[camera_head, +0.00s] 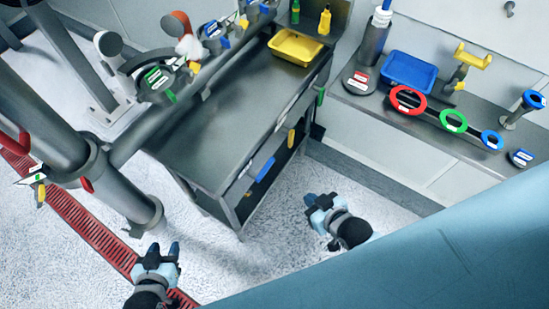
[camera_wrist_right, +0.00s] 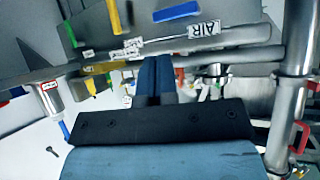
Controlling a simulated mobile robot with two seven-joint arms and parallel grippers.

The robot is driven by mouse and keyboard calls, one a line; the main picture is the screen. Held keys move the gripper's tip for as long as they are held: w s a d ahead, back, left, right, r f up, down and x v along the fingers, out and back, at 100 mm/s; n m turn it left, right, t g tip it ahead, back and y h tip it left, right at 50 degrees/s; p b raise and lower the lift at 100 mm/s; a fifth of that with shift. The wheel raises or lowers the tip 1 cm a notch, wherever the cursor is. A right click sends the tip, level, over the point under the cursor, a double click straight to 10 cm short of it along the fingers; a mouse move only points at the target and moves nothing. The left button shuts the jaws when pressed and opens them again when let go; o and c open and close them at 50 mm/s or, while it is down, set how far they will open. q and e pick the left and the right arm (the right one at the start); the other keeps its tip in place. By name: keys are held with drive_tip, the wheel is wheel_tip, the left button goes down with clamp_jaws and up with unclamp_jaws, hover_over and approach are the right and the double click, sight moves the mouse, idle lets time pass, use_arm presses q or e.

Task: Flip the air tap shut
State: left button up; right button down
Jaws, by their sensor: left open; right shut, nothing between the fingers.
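An AIR label (camera_wrist_right: 204,28) shows on a pipe in the right wrist view, close beside a blue tap handle (camera_wrist_right: 177,12). In the head view a blue handle (camera_head: 265,170) sits low on the front of the grey bench, left of a yellow handle (camera_head: 290,141). Whether the blue tap is open or shut I cannot tell. My right gripper (camera_head: 311,199) is shut and empty, in front of the bench and apart from the handles; its fingers (camera_wrist_right: 155,70) point toward the pipes in the wrist view. My left gripper (camera_head: 163,248) is open and empty, near the vertical pipe at the lower left.
The bench top (camera_head: 215,130) is mostly bare, with a yellow tray (camera_head: 296,47) at its back. A right shelf holds a blue tray (camera_head: 408,70) and coloured rings (camera_head: 408,100). A large pipe (camera_head: 130,192) stands beside my left gripper. The floor between the grippers is clear.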

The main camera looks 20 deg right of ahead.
drive_tip(key=w+r+n+g+y+b, duration=0.2)
drive_tip(key=w+r+n+g, duration=0.2)
drive_tip(key=w, duration=0.7)
drive_tip(key=shift+w+a+r+n+b, duration=0.15)
drive_tip(key=shift+w+r+n+b, duration=0.15)
drive_tip(key=shift+r, duration=0.65)
hover_over(267, 163)
drive_tip(key=s+d, duration=0.1)
drive_tip(key=s, duration=0.1)
wheel_tip(267, 163, down, 7)
drive_tip(key=f, duration=0.3)
drive_tip(key=shift+w+d+p, duration=0.15)
drive_tip(key=shift+d+p, duration=0.1)
drive_tip(key=shift+p, duration=0.15)
drive_tip(key=shift+f, duration=0.55)
